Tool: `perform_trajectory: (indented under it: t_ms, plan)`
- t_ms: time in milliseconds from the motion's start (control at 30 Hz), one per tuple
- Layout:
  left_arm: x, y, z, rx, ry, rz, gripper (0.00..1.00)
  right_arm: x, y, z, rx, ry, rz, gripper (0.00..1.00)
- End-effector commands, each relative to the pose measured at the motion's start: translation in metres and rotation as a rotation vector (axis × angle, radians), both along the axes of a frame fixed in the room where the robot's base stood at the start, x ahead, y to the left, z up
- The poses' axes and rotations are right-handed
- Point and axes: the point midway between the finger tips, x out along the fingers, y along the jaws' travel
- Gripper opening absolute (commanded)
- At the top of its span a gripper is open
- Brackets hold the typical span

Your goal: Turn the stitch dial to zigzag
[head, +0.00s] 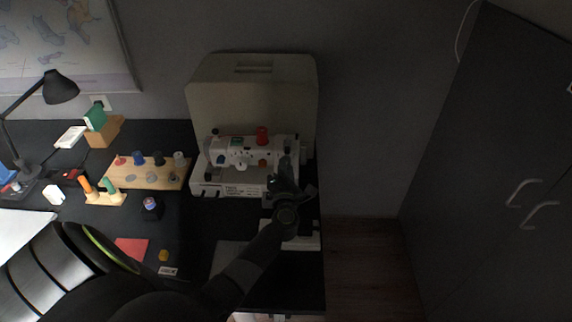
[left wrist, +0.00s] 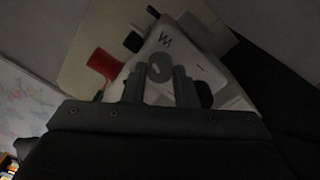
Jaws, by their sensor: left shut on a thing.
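The white sewing machine (head: 226,157) stands at the back right of the dark table. My left gripper (head: 285,178) is at the machine's right end and hides the dial in the head view. In the left wrist view, the round grey stitch dial (left wrist: 160,68) sits between the fingers of my left gripper (left wrist: 159,78), which are shut on it. A zigzag mark (left wrist: 164,37) is printed on the white face just beyond the dial. The dial's exact pointing is too dim to tell. My right gripper is not in view.
A red spool (head: 262,136) stands on top of the machine, with a beige case (head: 252,85) behind it. A wooden spool rack (head: 128,178) is to the left. A dark cabinet (head: 490,150) stands at the right, with bare floor between it and the table.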

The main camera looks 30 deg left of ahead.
Motion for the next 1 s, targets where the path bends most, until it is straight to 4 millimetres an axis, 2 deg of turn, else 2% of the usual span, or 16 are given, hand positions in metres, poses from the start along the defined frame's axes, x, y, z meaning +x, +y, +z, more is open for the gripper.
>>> perform_trajectory:
  t_ms: [300, 867, 900, 1000]
  plan:
    - [0.0005, -0.0003, 0.0013, 0.110, 0.066, 0.000, 0.03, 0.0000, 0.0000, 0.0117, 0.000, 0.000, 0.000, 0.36]
    - [0.0004, -0.0001, 0.0002, 0.134, 0.081, 0.000, 0.03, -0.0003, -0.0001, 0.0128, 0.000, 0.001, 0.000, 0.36]
    - [0.0004, -0.0001, 0.0002, 0.134, 0.081, 0.000, 0.30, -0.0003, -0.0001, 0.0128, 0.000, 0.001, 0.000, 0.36]
    - [0.0004, 0.0000, 0.0002, 0.134, 0.081, 0.000, 0.43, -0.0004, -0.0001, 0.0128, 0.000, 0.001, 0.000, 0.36]
